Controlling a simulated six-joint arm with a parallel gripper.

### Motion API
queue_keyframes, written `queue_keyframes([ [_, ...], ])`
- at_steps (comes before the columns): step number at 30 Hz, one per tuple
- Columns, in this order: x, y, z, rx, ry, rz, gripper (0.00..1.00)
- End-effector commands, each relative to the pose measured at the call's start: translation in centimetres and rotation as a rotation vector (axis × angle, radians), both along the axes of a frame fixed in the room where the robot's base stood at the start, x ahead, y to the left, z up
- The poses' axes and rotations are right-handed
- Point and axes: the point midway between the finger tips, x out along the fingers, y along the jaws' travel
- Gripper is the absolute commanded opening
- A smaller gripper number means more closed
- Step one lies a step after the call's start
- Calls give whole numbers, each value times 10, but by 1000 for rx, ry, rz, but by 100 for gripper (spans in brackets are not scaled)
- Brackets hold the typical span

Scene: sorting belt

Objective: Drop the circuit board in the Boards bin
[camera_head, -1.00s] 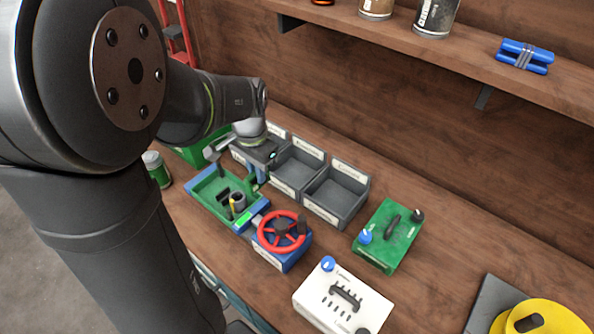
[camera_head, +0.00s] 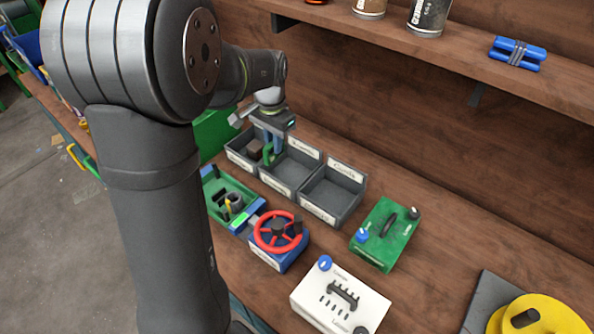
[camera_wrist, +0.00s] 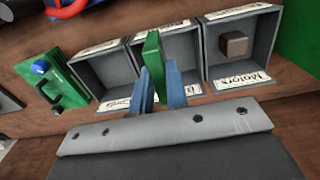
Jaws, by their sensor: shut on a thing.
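My gripper (camera_head: 272,142) has blue fingers shut on the upright green circuit board (camera_head: 267,155). It hangs over the row of three grey bins, around the middle bin (camera_head: 291,184) and its divider with the left bin (camera_head: 240,157). In the wrist view, the board (camera_wrist: 152,52) stands between the fingers (camera_wrist: 161,80) in front of the middle bin (camera_wrist: 188,57). The middle bin's label is mostly hidden there, with a letter like "B" showing. I cannot tell whether the board is below the bin rims.
The bin at right in the wrist view reads "Motors" and holds a brownish block (camera_wrist: 234,44). The third bin (camera_head: 332,194) looks empty. A green tray (camera_head: 222,190), a red-wheel box (camera_head: 278,238), a green box (camera_head: 385,235) and a white box (camera_head: 340,300) stand nearby.

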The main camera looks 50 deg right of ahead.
Motion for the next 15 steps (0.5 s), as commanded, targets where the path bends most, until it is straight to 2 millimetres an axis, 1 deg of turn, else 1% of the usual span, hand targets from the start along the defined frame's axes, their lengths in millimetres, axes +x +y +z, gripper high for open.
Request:
queue_keyframes([
  [1,1,-19,-1,1,1,-3,0],
  [3,3,-39,-1,0,0,-3,0],
  [6,4,-62,-1,0,0,-1,0],
  [10,4,-81,-2,0,0,-1,0],
  [15,3,-88,-7,1,1,0,0],
])
